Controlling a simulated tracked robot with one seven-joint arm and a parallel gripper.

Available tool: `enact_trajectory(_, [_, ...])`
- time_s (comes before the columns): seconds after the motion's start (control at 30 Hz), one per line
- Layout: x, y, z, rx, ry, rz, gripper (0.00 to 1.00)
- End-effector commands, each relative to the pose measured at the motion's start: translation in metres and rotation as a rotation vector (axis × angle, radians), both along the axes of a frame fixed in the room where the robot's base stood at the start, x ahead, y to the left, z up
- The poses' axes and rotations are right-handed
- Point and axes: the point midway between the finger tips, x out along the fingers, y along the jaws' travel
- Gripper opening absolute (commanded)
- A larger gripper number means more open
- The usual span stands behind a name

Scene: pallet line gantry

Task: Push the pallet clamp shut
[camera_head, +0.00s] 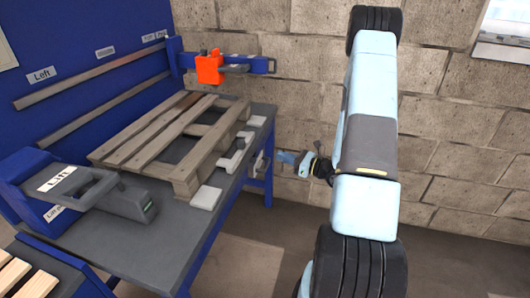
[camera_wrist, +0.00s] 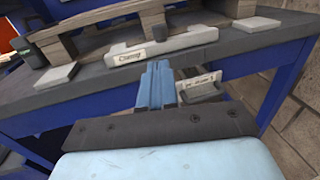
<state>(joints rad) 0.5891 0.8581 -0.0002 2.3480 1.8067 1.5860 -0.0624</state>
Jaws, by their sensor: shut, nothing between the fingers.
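The pallet clamp (camera_head: 232,161) is a pale grey bar at the right edge of the workbench, beside the wooden pallet (camera_head: 150,135). In the wrist view the clamp (camera_wrist: 160,46) carries a label that reads "Clamp", and a gap shows between it and the pallet's wood. My gripper (camera_head: 288,157) is outside the bench's right edge, apart from the clamp. Its blue fingers (camera_wrist: 157,85) are shut and empty, pointing at the bench edge below the clamp. A pale labelled handle (camera_wrist: 199,86) hangs under the edge, just right of the fingertips.
The workbench (camera_head: 170,243) has a dark top and blue frame. A grey device (camera_head: 115,200) labelled "Lift" stands at its left front. A blue arm with an orange block (camera_head: 209,67) reaches over the back. Pale pads (camera_head: 206,197) lie near the pallet. Floor right of the bench is free.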

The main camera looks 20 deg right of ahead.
Motion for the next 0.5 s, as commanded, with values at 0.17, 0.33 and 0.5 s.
enact_trajectory(0.17, [0.018,0.018,0.000,0.000,-0.001,0.005,0.00])
enact_trajectory(0.33, [0.040,0.038,0.000,-0.001,-0.002,0.005,0.00])
enact_trajectory(0.5, [0.062,0.059,0.000,-0.001,-0.001,0.005,0.00])
